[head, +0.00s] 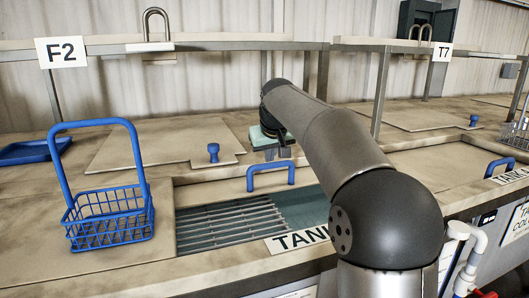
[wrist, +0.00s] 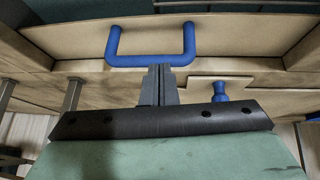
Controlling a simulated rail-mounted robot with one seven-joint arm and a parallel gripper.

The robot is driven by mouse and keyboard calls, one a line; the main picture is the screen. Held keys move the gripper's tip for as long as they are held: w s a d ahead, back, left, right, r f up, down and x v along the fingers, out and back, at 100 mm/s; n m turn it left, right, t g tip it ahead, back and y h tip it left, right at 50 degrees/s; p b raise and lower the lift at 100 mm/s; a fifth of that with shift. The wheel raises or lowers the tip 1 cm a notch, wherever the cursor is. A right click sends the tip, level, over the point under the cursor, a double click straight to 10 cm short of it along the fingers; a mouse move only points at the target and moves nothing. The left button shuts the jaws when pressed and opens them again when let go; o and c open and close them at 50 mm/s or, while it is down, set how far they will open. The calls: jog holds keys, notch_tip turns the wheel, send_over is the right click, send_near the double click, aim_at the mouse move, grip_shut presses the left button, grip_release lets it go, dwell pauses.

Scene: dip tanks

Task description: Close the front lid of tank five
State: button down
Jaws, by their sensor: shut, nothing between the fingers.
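A beige front lid (head: 225,194) with a blue U-shaped handle (head: 270,172) lies at the back of a tank opening. The opening shows a slatted grate (head: 225,228) and teal liquid (head: 308,208). The tank's sign (head: 296,239) reads "TAN"; my arm hides the rest, including any number. My gripper (head: 278,152) is behind the handle, partly hidden by my arm. In the wrist view my gripper (wrist: 159,70) is shut and empty, its tips close to the handle (wrist: 152,60); I cannot tell if they touch. The lid (wrist: 240,35) also shows there.
A blue knob (head: 213,152) stands on a flat rear cover (head: 150,145). A blue wire basket (head: 108,215) with a tall handle stands left of the opening. A shelf post (head: 380,92) rises behind my arm. Another tank with a blue handle (head: 499,166) is at right.

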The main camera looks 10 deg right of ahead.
jog(key=w+d+r+t+y, duration=0.2)
jog(key=w+r, duration=0.1)
jog(key=w, duration=0.3)
jog(key=d+p+x, duration=0.1)
jog(key=p+x, duration=0.1)
jog(key=x, duration=0.8)
jog(key=shift+h, duration=0.3)
jog(key=shift+s+f+b, duration=0.15)
jog(key=shift+s+b, duration=0.2)
jog(key=shift+s, duration=0.65)
jog(key=shift+s+f+b, duration=0.2)
jog(key=shift+s+b, duration=0.1)
jog(key=shift+s, duration=0.7)
jog(key=shift+d, duration=0.1)
